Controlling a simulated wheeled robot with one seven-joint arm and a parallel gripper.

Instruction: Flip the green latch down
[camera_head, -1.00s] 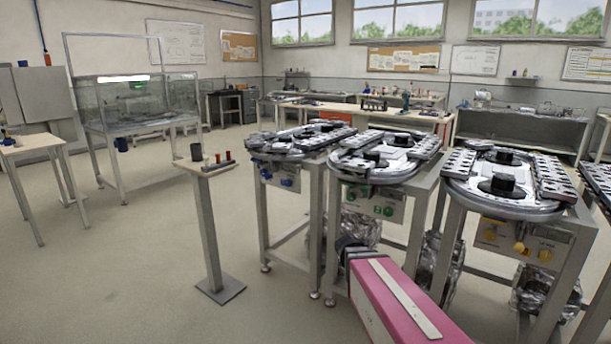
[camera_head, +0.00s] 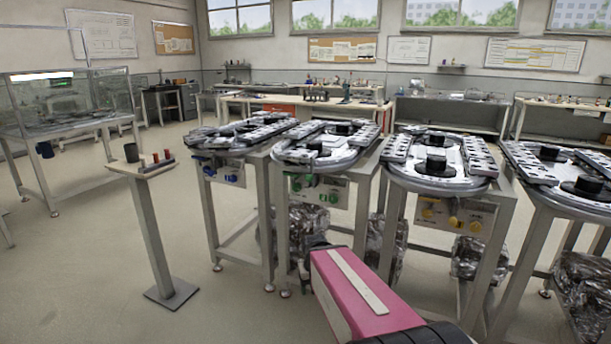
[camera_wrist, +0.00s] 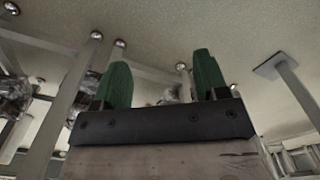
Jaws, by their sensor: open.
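Small green parts (camera_head: 300,183) sit on the front panel of the second ring-track station (camera_head: 330,155) from the left in the head view. They are too small to tell which is the latch or how it stands. My gripper (camera_wrist: 160,78) shows in the wrist view with two green fingers well apart and nothing between them. In the head view my pink arm reaches forward, low in front of the stations, and its end is below the green parts and apart from them. The wrist view shows floor and table legs, not the green parts.
A station with blue parts (camera_head: 222,172) stands left of it, and one with yellow parts (camera_head: 450,215) right. A further station (camera_head: 560,180) is at the right edge. Floor there is clear.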

